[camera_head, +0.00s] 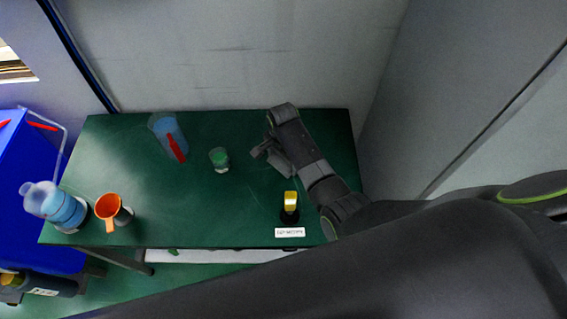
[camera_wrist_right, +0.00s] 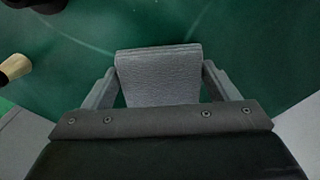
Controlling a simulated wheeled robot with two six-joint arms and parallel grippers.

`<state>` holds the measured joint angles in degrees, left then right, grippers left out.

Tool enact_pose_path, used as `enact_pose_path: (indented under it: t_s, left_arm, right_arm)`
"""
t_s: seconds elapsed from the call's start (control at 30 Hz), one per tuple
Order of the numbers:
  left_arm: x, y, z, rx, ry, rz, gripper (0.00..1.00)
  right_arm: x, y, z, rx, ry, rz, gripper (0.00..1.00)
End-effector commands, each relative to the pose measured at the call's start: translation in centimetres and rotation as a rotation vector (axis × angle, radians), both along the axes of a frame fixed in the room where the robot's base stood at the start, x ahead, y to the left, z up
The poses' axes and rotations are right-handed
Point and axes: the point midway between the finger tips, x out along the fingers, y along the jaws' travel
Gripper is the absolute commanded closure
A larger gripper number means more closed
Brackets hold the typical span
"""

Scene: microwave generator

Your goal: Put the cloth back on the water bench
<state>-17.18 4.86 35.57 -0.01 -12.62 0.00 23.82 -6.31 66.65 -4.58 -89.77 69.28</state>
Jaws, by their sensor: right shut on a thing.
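A grey folded cloth (camera_wrist_right: 158,75) sits between the fingers of my right gripper (camera_wrist_right: 160,88) in the right wrist view. The fingers are shut on its two sides. In the head view my right gripper (camera_head: 268,154) is over the right half of a green-topped bench (camera_head: 225,215), which I take for the water bench. The cloth is hard to tell from the grey gripper there. I cannot tell whether the cloth touches the bench top. My left gripper is not in view.
On the bench stand a clear jug with a red handle (camera_head: 168,136), a green cup (camera_head: 219,159), an orange funnel or cup (camera_head: 109,208), a blue bottle (camera_head: 58,206) and a yellow-topped dark item (camera_head: 290,204). A white label (camera_head: 290,232) is at the front edge. The middle is clear.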

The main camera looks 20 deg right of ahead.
Motion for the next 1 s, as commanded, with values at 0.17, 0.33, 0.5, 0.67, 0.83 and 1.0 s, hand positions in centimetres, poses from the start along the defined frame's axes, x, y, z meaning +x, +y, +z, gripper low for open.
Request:
enact_pose_path:
  t_s: [0.17,0.33,0.5,0.67,0.83,1.0]
  left_arm:
    - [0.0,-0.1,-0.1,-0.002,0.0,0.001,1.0]
    - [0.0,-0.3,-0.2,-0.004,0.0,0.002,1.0]
    - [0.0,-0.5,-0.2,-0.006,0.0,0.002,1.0]
    - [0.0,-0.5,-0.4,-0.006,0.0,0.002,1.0]
    - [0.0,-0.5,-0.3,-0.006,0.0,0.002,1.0]
    - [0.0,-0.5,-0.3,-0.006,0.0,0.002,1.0]
  right_arm:
    - [-0.1,0.0,-2.4,-0.001,0.003,0.0,0.41]
    - [0.0,0.0,-3.1,0.0,0.001,0.0,0.41]
    - [0.0,0.0,-3.1,0.0,0.0,-0.001,0.41]
    - [0.0,0.0,-3.5,0.0,0.001,0.0,0.41]
    - [0.0,0.0,-3.3,0.0,0.0,0.0,0.0]
    - [0.0,0.0,-3.3,0.0,0.0,0.0,0.0]
